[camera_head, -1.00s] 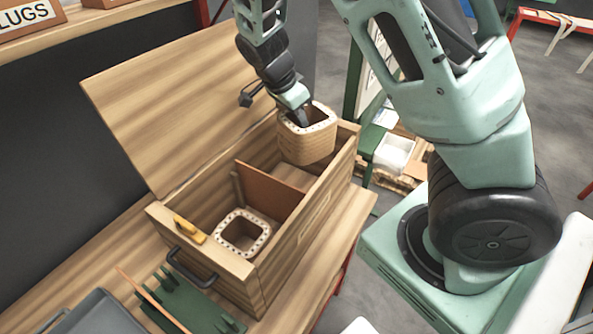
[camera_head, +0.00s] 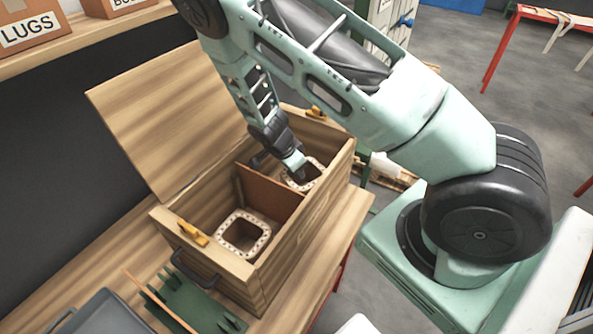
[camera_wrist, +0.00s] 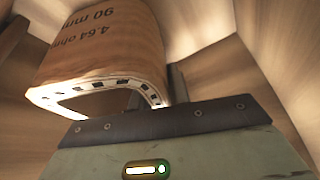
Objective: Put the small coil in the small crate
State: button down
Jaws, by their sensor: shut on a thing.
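A brown coil with a pale, slotted square rim (camera_head: 316,174) is in my gripper (camera_head: 298,168). It is lowered inside the far compartment of an open wooden crate (camera_head: 278,255). The wrist view shows this coil (camera_wrist: 105,45) close up, marked "90 mm" and "4.64 ohm", with wooden walls around it. My gripper is shut on its wall; one finger is partly hidden behind the rim. Whether the coil touches the floor cannot be told. A second coil (camera_head: 243,235) with a similar rim sits in the near compartment.
A brown divider (camera_head: 268,192) separates the compartments. The hinged lid (camera_head: 160,115) stands open at the left. Yellow latches (camera_head: 192,233) are on the crate's ends. A green rack (camera_head: 190,305) and a grey tray (camera_head: 100,312) lie in front. Boxes stand on the shelf (camera_head: 90,38).

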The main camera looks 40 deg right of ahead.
jog(key=shift+f, duration=0.65)
jog(key=shift+f, duration=0.2)
jog(key=c, duration=1.3)
grip_release()
jog(key=shift+r, duration=0.15)
